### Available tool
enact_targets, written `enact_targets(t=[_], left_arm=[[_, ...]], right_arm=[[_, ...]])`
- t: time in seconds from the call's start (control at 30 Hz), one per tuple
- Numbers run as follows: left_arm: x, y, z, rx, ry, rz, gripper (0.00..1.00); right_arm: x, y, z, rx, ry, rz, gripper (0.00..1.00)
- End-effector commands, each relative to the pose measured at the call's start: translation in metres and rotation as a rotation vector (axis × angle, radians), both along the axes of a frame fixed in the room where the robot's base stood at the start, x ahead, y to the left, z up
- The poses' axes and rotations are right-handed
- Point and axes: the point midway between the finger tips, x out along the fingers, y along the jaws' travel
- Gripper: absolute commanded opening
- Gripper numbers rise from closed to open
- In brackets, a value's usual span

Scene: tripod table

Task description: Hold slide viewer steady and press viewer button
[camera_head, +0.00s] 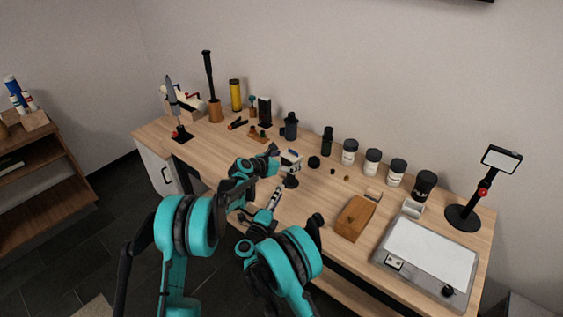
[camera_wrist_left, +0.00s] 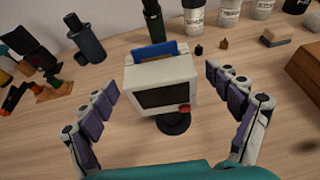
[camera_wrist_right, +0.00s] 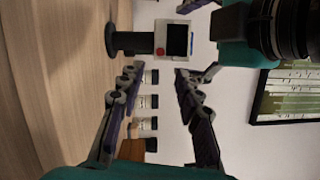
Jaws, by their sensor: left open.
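The slide viewer (camera_head: 290,160) is a small white box on a round black stand, upright on the table. In the left wrist view the viewer (camera_wrist_left: 160,84) shows a dark screen, a red button (camera_wrist_left: 185,109) at its lower right and a blue piece on top. My left gripper (camera_head: 276,159) is open, with its fingers to either side of the viewer and visible gaps. My right gripper (camera_head: 277,193) is lower, in front of the viewer, with empty fingers apart. The right wrist view shows the viewer (camera_wrist_right: 177,39) sideways beyond the fingertips, with the red button (camera_wrist_right: 160,51) visible.
A wooden box (camera_head: 355,218) and a light panel (camera_head: 430,253) lie to the right on the table (camera_head: 320,205). Several jars (camera_head: 372,161) and dark cylinders (camera_head: 327,141) stand behind. A mirror-like stand (camera_head: 463,212) is at the far right.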

Motion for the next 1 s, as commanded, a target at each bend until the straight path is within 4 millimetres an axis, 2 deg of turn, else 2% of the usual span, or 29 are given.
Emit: enact_targets(t=[0.2,0.5,0.73,0.8,0.9,0.93,1.0], left_arm=[[0.015,-0.012,-0.008,0.001,-0.001,-0.001,0.90],[0.016,-0.014,-0.009,0.001,-0.001,-0.001,0.90],[0.016,-0.014,-0.009,0.002,0.000,-0.001,0.30],[0.016,-0.014,-0.009,0.002,0.000,-0.001,0.30],[0.016,-0.014,-0.009,0.002,0.000,-0.001,0.30],[0.016,-0.014,-0.009,0.002,0.000,-0.001,0.30],[0.016,-0.014,-0.009,0.002,0.000,-0.001,0.30]], right_arm=[[0.000,0.000,0.000,0.000,0.000,0.000,0.34],[0.000,0.000,0.000,0.000,0.000,0.000,0.34],[0.000,0.000,0.000,0.000,0.000,0.000,0.34],[0.000,0.000,0.000,0.000,0.000,0.000,0.32],[0.000,0.000,0.000,0.000,0.000,0.000,0.05],[0.000,0.000,0.000,0.000,0.000,0.000,0.00],[0.000,0.000,0.000,0.000,0.000,0.000,0.00]])
